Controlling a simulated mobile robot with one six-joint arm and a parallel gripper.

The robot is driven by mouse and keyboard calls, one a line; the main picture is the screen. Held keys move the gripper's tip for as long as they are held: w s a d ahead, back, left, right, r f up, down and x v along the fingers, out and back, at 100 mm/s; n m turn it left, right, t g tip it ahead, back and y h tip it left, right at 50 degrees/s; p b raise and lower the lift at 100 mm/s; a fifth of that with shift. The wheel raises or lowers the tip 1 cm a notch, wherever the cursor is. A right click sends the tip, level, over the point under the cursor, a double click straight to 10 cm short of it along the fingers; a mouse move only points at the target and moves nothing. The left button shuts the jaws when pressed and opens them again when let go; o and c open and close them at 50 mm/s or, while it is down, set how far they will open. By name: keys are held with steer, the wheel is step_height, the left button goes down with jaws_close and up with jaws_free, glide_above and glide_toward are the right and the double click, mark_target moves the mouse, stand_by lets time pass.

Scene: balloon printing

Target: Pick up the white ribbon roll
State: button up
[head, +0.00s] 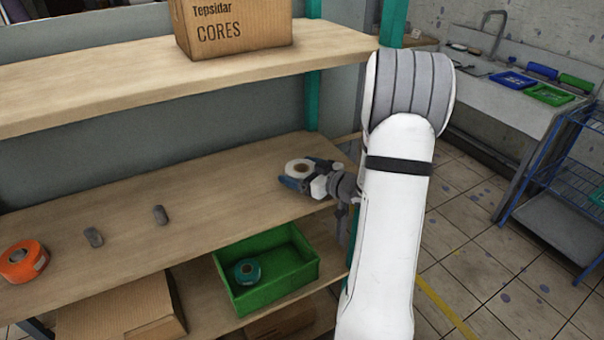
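The white ribbon roll (299,168) is at the right part of the middle shelf (215,205), its flat round face and dark centre hole turned up. My gripper (296,178) is at the roll, reaching in from the right, with its blue-tipped fingers at the roll's left front and back right. Part of the roll's side is hidden by the fingers. I cannot tell whether the fingers touch the roll or whether the roll is resting on the shelf.
Below, a green crate (297,281) holds a teal roll (247,271), beside a cardboard box (120,311). The upper shelf (110,87) bears a CORES box (235,25) and overhangs.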

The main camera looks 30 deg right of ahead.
steer(key=c, duration=0.8)
steer(key=shift+r, duration=0.8)
step_height(320, 180, up, 2)
steer(key=shift+r, duration=0.1)
steer(key=f+v, duration=0.1)
steer(key=v, duration=0.5)
steer(key=f+b+v, duration=0.1)
steer(key=v, duration=0.5)
steer(key=f+b+v, duration=0.1)
steer(key=v, duration=0.4)
steer(key=shift+s+d, duration=0.2)
steer(key=shift+s, duration=0.4)
